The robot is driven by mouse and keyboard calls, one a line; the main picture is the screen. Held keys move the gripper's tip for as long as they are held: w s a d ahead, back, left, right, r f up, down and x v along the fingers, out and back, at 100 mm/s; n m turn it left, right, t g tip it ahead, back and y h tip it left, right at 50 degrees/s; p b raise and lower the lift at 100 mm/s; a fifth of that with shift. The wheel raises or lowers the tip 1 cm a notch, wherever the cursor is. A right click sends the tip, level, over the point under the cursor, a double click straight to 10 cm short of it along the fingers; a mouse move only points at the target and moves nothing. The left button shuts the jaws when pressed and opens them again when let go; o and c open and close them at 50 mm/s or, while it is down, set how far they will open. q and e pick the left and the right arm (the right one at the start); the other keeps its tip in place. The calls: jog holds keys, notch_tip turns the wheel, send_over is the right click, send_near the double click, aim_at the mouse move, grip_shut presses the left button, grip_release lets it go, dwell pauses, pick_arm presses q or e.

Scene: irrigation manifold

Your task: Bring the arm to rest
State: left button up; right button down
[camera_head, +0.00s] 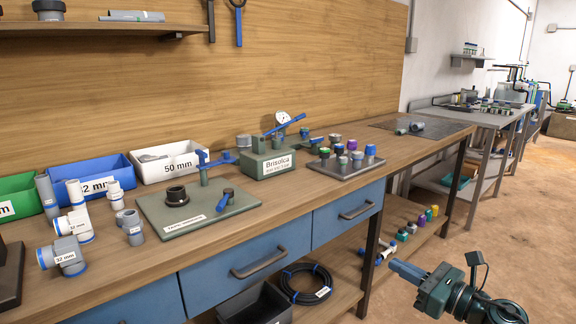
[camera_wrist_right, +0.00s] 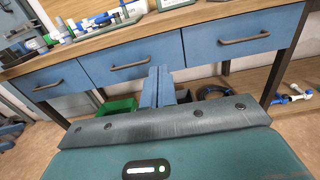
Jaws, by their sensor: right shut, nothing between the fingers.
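My right gripper (camera_head: 408,271) is at the lower right of the head view, in front of the bench and below its top. Its blue fingers are together and hold nothing. In the right wrist view the same fingers (camera_wrist_right: 157,87) point toward the blue drawers, with empty space around them. The wooden workbench (camera_head: 300,205) stands to the left of the gripper, apart from it. My left gripper is not in either view.
On the bench are a green board (camera_head: 210,220) with fittings, a white bin (camera_head: 172,166), a blue bin (camera_head: 92,176) and grey pipe fittings (camera_head: 72,256). Blue drawers (camera_head: 255,256) face the gripper. A lower shelf (camera_head: 425,232) holds small coloured parts. The floor (camera_head: 500,225) at right is clear.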

pick_arm(q)
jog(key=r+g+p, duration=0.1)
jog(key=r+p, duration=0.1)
jog(key=p, duration=0.7)
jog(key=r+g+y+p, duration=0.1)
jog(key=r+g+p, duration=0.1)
jog(key=p, duration=0.7)
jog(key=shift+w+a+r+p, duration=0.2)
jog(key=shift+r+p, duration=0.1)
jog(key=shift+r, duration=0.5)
pick_arm(e)
jog(key=s+a+f+n+g+h, duration=0.1)
jog(key=s+a+n+h, duration=0.2)
jog(key=s+n, duration=0.5)
jog(key=s+a+f+n+g+h, duration=0.1)
jog(key=s+a+n+h, duration=0.1)
jog(key=s+n, duration=0.7)
jog(key=s+a+f+n+h, duration=0.2)
jog(key=s+n, duration=0.7)
jog(key=n, duration=0.5)
jog(key=shift+s+a+g+h, duration=0.25)
jog(key=shift+a+g+h, duration=0.15)
jog(key=shift+a+h, duration=0.6)
jog(key=shift+a, duration=0.15)
